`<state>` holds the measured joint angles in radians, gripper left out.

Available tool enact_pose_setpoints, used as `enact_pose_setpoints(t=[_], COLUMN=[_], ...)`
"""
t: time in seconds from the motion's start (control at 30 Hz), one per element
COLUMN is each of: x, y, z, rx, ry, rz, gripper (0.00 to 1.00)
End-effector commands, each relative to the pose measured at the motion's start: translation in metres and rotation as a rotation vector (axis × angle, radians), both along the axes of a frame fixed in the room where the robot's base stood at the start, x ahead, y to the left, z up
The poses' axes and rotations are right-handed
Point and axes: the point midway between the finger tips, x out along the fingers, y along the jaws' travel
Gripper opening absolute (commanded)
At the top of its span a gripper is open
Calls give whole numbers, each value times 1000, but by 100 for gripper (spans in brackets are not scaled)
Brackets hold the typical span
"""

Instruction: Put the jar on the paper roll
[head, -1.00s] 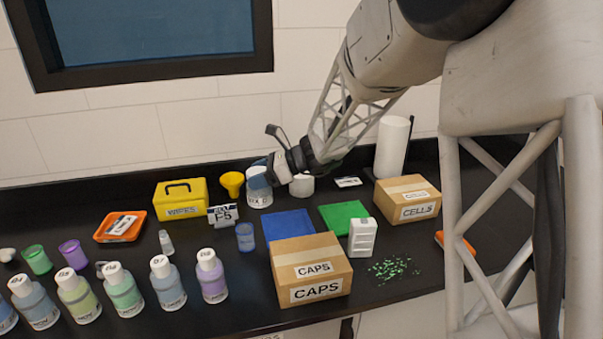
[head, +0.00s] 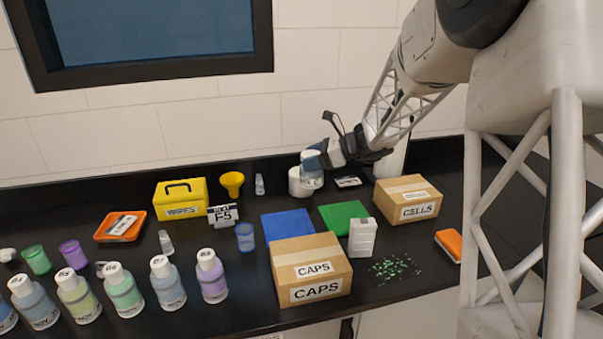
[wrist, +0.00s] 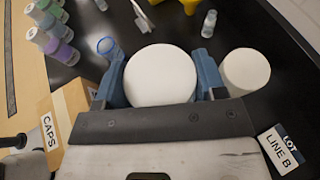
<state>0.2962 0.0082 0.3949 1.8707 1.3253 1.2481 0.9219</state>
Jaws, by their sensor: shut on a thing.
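My gripper (head: 314,160) is shut on the white jar (head: 313,179), which has a label on its side. In the wrist view the jar's round white top (wrist: 160,76) sits between the two blue fingers. The jar appears upright and held above the bench, in front of and beside a short white cylinder (head: 295,182). A tall white cylinder (head: 393,160), which looks like the paper roll, stands at the back right, mostly hidden behind my arm. The short cylinder also shows apart from the jar in the wrist view (wrist: 246,72).
A small LINE B lot sign (wrist: 282,149) lies near the short cylinder. A CELLS box (head: 408,199), green mat (head: 343,217), blue mat (head: 287,225) and CAPS box (head: 311,270) stand nearer. A yellow funnel (head: 232,183) and a vial (head: 259,184) are to the left.

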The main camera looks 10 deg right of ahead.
Motion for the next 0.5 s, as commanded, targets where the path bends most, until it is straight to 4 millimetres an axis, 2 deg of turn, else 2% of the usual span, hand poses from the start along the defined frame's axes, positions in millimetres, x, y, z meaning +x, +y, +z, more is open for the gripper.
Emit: enact_pose_setpoints(t=[0.3, 0.5], x=[2, 16], y=[0, -1], z=[0, -2], rx=[0, 0], ry=[0, 0], rz=[0, 1], gripper=[40, 40])
